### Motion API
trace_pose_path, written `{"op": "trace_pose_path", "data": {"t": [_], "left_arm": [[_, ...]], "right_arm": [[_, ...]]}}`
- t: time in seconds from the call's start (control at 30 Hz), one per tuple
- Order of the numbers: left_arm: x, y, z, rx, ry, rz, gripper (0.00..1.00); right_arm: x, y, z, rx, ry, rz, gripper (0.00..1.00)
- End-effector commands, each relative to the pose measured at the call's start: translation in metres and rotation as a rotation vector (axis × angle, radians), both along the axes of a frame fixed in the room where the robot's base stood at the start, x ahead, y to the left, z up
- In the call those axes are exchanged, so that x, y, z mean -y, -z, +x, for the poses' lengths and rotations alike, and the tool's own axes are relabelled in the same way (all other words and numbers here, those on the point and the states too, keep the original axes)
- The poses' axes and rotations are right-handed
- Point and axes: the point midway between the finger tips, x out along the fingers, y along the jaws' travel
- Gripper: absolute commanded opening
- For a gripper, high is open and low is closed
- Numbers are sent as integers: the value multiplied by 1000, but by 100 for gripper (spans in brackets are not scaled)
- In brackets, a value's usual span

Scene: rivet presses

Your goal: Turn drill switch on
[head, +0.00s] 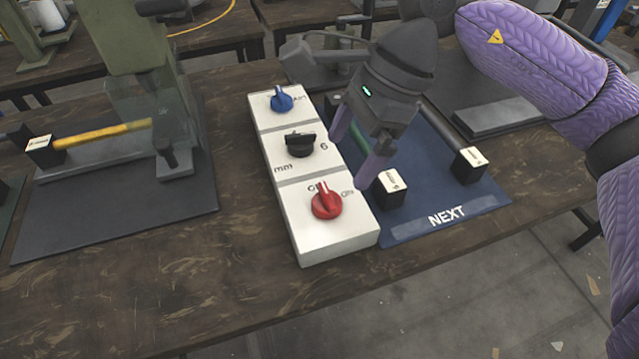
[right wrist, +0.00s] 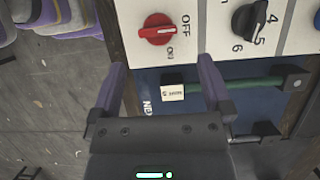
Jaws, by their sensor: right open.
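A white control box (head: 306,240) stands on the wooden table with three knobs on top. The nearest is a red knob (head: 326,203) with OFF and ON marks; its ridge lies toward the OFF side. The red knob also shows in the right wrist view (right wrist: 160,30), just ahead of the fingers. My right gripper (head: 351,160) is open and empty, to the right of the box and above a blue mat. It appears apart from the red knob, with nothing between its fingers (right wrist: 162,70). My left gripper is not in view.
A black numbered knob (head: 300,143) and a blue knob (head: 281,100) sit farther back on the box. The blue mat (head: 420,222) marked NEXT carries small black blocks with white labels (head: 391,186). A green press (head: 150,50) with a yellow bar stands at left.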

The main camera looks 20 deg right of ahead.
Motion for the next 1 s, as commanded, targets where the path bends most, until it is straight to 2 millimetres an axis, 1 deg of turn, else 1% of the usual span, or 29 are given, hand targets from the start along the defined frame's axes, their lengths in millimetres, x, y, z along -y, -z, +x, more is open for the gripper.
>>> {"op": "trace_pose_path", "data": {"t": [0.03, 0.1, 0.2, 0.3, 0.43, 0.63, 0.67, 0.7, 0.87, 0.9, 0.97, 1.0], "left_arm": [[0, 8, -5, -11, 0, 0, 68], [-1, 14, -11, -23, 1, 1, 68], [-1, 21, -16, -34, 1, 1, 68], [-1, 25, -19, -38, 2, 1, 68], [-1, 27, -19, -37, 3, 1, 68], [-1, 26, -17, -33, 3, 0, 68], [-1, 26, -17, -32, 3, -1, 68], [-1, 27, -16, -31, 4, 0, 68], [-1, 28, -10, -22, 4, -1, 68], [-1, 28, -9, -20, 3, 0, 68], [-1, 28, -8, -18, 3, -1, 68], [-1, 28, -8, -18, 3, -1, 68]], "right_arm": [[-5, 16, -1, -6, -4, 0, 100], [-12, 33, -1, -5, -3, 1, 100], [-21, 53, -1, -5, -3, 3, 100], [-27, 66, -1, -3, -2, 3, 100], [-30, 72, -2, -3, -1, 4, 100], [-31, 71, -2, -2, -1, 5, 100], [-31, 71, -2, -2, -1, 5, 98], [-31, 71, -2, -2, -1, 5, 89], [-31, 71, -2, -2, -1, 5, 56], [-31, 71, -2, -2, -1, 5, 47], [-31, 71, -2, -2, -1, 5, 34], [-31, 71, -2, -2, -1, 5, 26]]}}
